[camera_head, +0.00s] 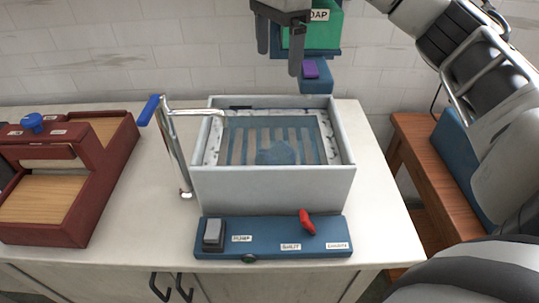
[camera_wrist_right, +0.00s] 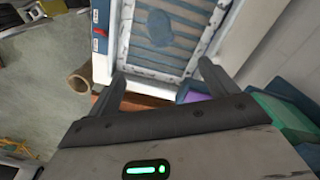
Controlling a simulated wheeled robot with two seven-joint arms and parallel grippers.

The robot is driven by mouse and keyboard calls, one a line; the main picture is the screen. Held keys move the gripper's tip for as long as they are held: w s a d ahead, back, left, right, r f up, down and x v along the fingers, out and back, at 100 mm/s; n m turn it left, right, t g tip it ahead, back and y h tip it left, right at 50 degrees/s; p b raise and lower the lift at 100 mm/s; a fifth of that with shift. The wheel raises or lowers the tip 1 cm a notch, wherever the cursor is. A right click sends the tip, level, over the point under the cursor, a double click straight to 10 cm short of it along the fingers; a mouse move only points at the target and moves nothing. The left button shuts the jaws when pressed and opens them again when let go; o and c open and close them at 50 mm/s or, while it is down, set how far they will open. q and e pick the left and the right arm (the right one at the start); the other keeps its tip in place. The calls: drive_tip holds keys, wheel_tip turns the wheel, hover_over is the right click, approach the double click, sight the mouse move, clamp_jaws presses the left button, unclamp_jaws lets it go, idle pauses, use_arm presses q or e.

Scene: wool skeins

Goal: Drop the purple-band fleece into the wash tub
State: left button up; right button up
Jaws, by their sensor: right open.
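The wash tub (camera_head: 273,190) is a pale grey box in the middle of the counter, with foam along its inner edges and a slatted bottom. The tub's inside also shows in the right wrist view (camera_wrist_right: 185,30). My right gripper (camera_head: 280,62) is above and behind the tub's back edge, open; no fleece shows between its fingers (camera_wrist_right: 163,80). I cannot identify a purple-band fleece; a small purple block (camera_head: 310,69) sits on a blue ledge behind the tub. My left gripper is out of view.
A green soap box (camera_head: 318,28) is at the back wall, close to the right gripper. A chrome tap (camera_head: 175,150) stands left of the tub. A blue control panel (camera_head: 273,247) with a red lever lies in front. A dark red bin (camera_head: 90,190) is at left.

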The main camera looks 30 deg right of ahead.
wheel_tip(320, 180, up, 12)
drive_tip(key=shift+f+p, duration=0.2)
drive_tip(key=shift+p, duration=0.1)
idle(0.3)
